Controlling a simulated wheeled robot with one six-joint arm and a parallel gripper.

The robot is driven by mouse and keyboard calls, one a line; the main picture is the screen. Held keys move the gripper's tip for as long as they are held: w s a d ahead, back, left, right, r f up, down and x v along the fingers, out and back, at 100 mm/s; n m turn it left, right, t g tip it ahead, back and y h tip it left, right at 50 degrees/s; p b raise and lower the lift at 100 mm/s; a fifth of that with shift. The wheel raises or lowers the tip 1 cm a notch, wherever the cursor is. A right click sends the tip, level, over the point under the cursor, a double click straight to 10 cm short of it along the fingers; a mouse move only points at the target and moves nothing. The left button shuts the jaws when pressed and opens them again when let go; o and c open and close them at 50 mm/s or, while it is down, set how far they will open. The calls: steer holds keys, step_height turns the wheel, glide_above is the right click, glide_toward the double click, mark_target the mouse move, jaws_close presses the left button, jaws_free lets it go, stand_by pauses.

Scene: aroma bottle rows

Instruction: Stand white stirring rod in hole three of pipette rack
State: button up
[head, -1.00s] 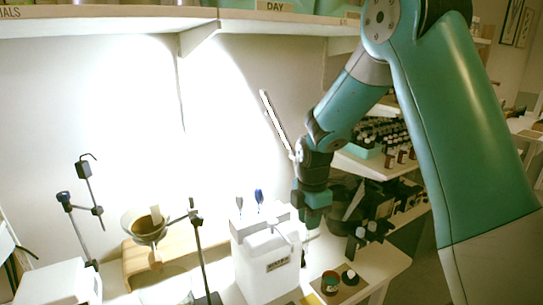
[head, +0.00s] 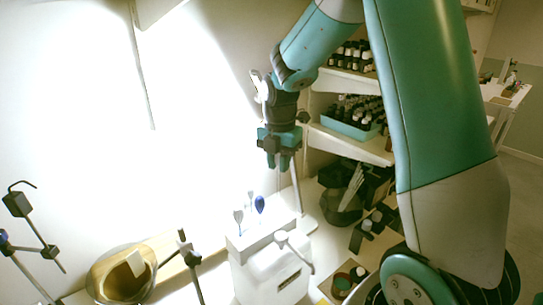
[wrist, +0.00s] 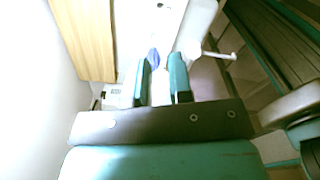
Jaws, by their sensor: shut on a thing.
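My gripper (head: 280,150) points down above and slightly right of the white pipette rack (head: 240,248). Its fingers are close together, shut on a thin pale rod that appears to be the white stirring rod (head: 296,188). The rod hangs below the fingertips, slightly tilted, its lower end near the rack's right end. In the rack stand a blue-topped piece (head: 259,204) and a grey-topped one (head: 238,215). In the wrist view, my gripper (wrist: 161,80) shows both teal fingers, with the blue top just beyond them; the rod is hard to make out there.
Shelves of dark bottles (head: 352,112) stand behind at right. A black holder (head: 345,195) is right of the rod.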

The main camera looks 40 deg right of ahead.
mark_target(279, 193)
stand_by(0.4)
steer(key=shift+d+f+b, duration=0.1)
steer(key=shift+f+b, duration=0.95)
steer(key=shift+f, duration=1.35)
steer(key=shift+f+b, duration=1)
steer(key=shift+f, duration=0.55)
steer(key=shift+f+b, duration=0.7)
steer(key=shift+f, duration=0.2)
steer(key=o, duration=0.9)
